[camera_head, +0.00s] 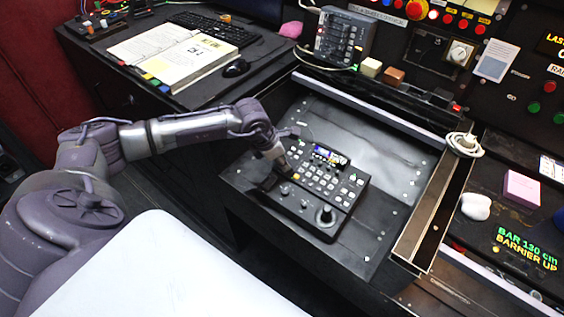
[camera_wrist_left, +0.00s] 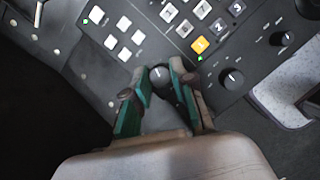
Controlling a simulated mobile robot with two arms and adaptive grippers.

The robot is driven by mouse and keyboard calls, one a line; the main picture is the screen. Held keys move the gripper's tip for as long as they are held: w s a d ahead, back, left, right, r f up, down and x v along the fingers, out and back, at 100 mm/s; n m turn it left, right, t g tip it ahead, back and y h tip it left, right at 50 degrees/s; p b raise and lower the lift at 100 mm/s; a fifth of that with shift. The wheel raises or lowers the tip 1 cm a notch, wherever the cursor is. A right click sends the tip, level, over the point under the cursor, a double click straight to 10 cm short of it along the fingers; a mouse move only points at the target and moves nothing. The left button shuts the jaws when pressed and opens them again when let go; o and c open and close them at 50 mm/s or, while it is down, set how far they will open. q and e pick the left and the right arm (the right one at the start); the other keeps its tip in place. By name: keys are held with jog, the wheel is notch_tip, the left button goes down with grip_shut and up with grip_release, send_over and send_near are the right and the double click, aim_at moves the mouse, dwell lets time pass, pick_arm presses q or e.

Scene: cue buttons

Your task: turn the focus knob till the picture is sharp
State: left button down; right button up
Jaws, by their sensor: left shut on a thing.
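A black control unit (camera_head: 318,232) with a keypad and several knobs lies on the dark desk panel. My left gripper (camera_head: 271,170) reaches down to its left part. In the left wrist view, the gripper (camera_wrist_left: 161,74) has its two fingers on either side of a black knob (camera_wrist_left: 158,76) with a white pointer line, shut on it. The knob's label is hidden or too small to read. A small lit screen (camera_head: 328,155) sits at the unit's top edge; I cannot tell how sharp its picture is. My right gripper is not in view.
Two other black knobs (camera_wrist_left: 232,79) and (camera_wrist_left: 283,39) sit right of the gripper in the wrist view, near a lit orange button (camera_wrist_left: 200,45). In the head view, an open binder (camera_head: 172,58), a mouse (camera_head: 236,68) and a coiled white cable (camera_head: 464,144) lie around.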

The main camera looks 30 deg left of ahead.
pick_arm(q)
jog(key=shift+a+f+m+b, duration=0.1)
jog(key=shift+f+m+b, duration=0.15)
jog(key=shift+m+b, duration=0.75)
jog(key=shift+r+m+g+h+b, duration=0.35)
jog(key=shift+m+b, duration=0.2)
jog(key=shift+m, duration=0.35)
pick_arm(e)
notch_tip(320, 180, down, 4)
pick_arm(q)
jog(key=c, duration=1)
grip_release()
jog(key=shift+o, duration=0.2)
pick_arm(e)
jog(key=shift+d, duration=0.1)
pick_arm(q)
jog(key=shift+r, duration=0.25)
jog(key=v, duration=1.1)
jog(key=shift+s+r, duration=0.15)
jog(key=shift+s, duration=0.05)
